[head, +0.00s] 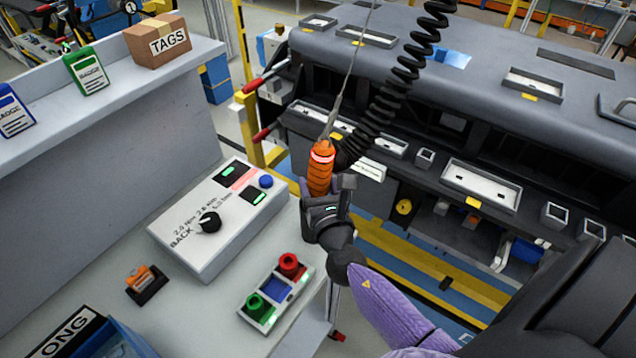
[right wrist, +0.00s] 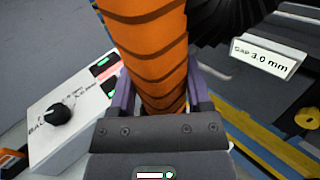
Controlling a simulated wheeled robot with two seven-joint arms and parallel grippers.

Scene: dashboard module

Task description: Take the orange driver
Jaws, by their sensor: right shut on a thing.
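The orange driver (head: 320,170) hangs upright on a thin cable beside a coiled black hose, at the right edge of the work table. My right gripper (head: 322,195) is shut on the driver's lower body. In the right wrist view the driver (right wrist: 152,50) fills the middle, with dark bands around it, and the gripper's fingers (right wrist: 158,100) stand on both sides of it. The driver's lower end is hidden behind my gripper. My left gripper is not in view.
A white control box (head: 215,220) with a black knob sits left of the driver. A small tray (head: 277,295) with red and green pieces lies nearer. The dark dashboard module (head: 450,110) stands behind and to the right. A shelf (head: 120,75) holds badges and a TAGS box.

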